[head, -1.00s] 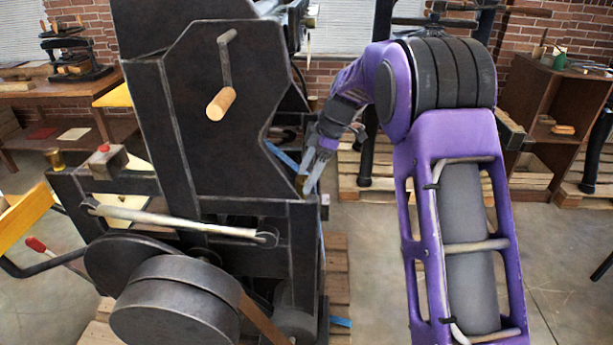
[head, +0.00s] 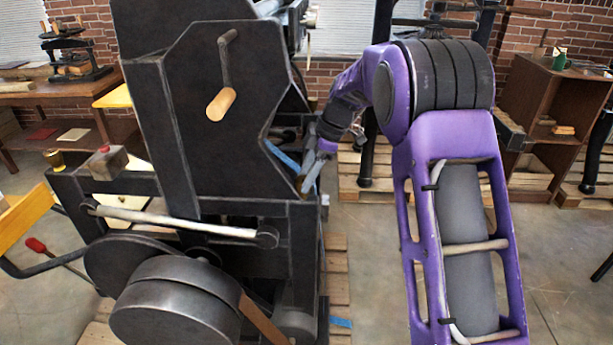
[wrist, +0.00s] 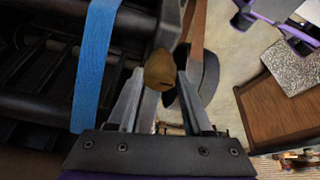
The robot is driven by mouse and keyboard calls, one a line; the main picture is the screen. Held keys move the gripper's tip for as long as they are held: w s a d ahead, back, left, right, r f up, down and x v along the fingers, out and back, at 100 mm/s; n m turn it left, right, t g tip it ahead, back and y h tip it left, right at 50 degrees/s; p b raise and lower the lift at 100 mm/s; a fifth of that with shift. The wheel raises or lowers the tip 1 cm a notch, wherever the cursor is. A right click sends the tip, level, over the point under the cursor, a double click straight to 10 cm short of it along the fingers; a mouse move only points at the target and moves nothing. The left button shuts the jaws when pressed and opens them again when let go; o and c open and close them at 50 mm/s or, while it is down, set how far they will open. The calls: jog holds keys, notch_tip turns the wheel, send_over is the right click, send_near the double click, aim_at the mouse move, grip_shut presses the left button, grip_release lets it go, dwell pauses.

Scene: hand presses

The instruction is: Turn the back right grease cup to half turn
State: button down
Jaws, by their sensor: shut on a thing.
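The back right grease cup is a small brass cup (wrist: 160,70) with a dark mark on its top. In the wrist view it sits between the tips of my two fingers. My gripper (wrist: 161,84) is shut on it. In the head view my gripper (head: 310,177) reaches down at the right rear of the black press (head: 222,140). There the cup (head: 300,184) shows only as a small, partly hidden brass spot by the fingertips. How far it is turned is hard to tell.
Another brass cup (head: 54,160) stands at the left of the press frame. A blue strap (wrist: 95,65) runs close beside my left finger. Dark rollers and bars lie left of it.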

jog(key=shift+m+b, duration=0.3)
jog(key=shift+b, duration=0.05)
jog(key=shift+s+f+m+t+b, duration=0.15)
jog(key=shift+m+t+b, duration=0.35)
jog(key=shift+m+b, duration=0.35)
jog(key=shift+m+t+b, duration=0.6)
jog(key=shift+m+b, duration=0.2)
jog(key=shift+m, duration=1.05)
jog(key=shift+h, duration=0.3)
jog(key=shift+c, duration=1.6)
grip_release()
jog(key=shift+r, duration=0.25)
jog(key=p+v, duration=0.1)
jog(key=v, duration=1.6)
jog(key=shift+s+p, duration=0.2)
jog(key=shift+p, duration=0.15)
jog(key=shift+d, duration=0.15)
